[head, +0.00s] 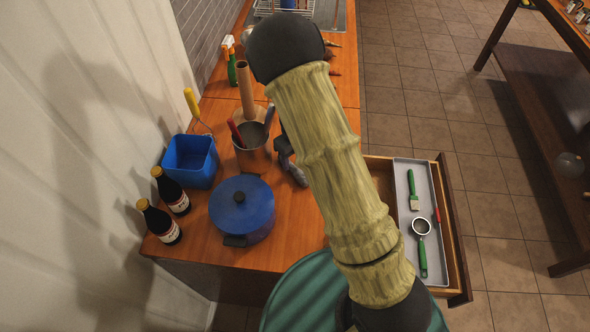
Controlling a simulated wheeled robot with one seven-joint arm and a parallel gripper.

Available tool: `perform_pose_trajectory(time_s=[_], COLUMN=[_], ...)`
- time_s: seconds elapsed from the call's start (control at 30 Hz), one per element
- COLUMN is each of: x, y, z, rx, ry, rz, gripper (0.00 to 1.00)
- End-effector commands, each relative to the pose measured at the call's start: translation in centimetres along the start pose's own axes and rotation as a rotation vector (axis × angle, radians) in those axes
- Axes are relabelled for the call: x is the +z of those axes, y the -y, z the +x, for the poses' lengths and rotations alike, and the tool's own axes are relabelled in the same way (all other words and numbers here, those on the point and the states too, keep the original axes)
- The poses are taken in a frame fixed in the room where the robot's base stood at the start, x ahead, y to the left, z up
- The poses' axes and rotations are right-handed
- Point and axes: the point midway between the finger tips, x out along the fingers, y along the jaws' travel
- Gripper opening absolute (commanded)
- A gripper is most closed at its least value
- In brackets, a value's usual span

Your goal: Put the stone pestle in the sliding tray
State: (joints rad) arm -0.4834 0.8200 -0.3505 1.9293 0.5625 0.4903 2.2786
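The sliding tray (403,211) is a long light-grey tray in the open drawer at the right of the counter. A green-handled brush (414,190), a green-handled strainer (421,243) and a thin red-handled item (436,214) are in the drawer area. A utensil pot (254,158) on the counter holds a red-handled item and a grey rod-like item (269,115). I cannot tell whether the grey item is the stone pestle. My gripper (293,168) is just right of the pot, largely hidden by my arm; its opening and any contents do not show clearly.
A blue lidded pot (241,210), two dark bottles (166,208), a blue bin (190,160) and an upright brown cylinder (245,88) crowd the counter's left. A sink and dish rack are at the far end. Tiled floor lies right of the drawer.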

Motion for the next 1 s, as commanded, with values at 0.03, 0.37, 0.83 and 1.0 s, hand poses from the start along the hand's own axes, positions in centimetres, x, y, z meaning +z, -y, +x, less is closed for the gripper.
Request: perform_pose_trajectory(time_s=[0.03, 0.37, 0.83, 1.0], x=[0.0, -0.1, -0.2, -0.2], y=[0.0, 0.1, 0.1, 0.1], z=[0.0, 0.8, 5.2, 5.2], rx=[0.0, 0.0, 0.0, 0.0], ry=[0.001, -0.002, 0.001, 0.001], rz=[0.0, 0.003, 0.001, 0.001], gripper=[0.52, 0.52, 0.52, 0.52])
